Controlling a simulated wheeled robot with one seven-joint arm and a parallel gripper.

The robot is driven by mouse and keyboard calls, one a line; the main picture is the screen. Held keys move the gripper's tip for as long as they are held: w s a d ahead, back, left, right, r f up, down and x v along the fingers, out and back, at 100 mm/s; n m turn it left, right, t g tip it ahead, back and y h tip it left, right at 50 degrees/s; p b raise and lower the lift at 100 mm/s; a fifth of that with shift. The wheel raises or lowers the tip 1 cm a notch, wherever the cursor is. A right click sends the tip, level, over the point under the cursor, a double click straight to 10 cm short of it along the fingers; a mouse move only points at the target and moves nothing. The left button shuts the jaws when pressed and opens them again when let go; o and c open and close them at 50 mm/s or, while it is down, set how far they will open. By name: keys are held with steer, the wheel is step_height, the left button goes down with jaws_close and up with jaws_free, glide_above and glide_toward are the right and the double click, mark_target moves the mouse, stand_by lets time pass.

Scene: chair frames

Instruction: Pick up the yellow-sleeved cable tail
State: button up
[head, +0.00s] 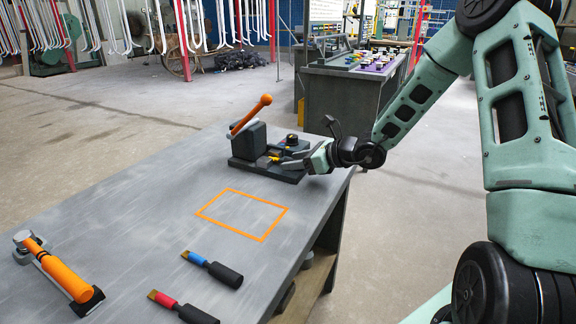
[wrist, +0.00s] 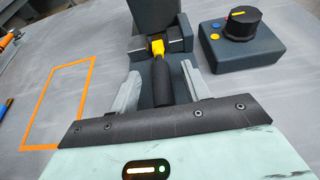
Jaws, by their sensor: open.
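The yellow-sleeved cable tail shows in the wrist view as a yellow sleeve (wrist: 157,48) with a black cable body (wrist: 162,82). It lies in the dark grey fixture (wrist: 150,15), with the yellow end against the fixture's block. My gripper (wrist: 158,84) is open, its two grey fingers on either side of the black body, with visible gaps. In the head view my gripper (head: 291,162) reaches in from the right, low over the fixture (head: 252,160). There the cable tail is mostly hidden by my gripper and small.
A knob box (wrist: 240,43) stands right of my gripper in the wrist view. An orange lever (head: 252,113) rises from the fixture. An orange outlined rectangle (head: 219,221), a blue-sleeved cable (head: 212,268), a red-sleeved cable (head: 183,306) and an orange-handled tool (head: 62,275) are on the grey table.

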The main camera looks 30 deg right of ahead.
steer(key=shift+w+a+f, duration=0.1)
steer(key=shift+w+a, duration=0.05)
steer(key=shift+w, duration=0.1)
jaws_close()
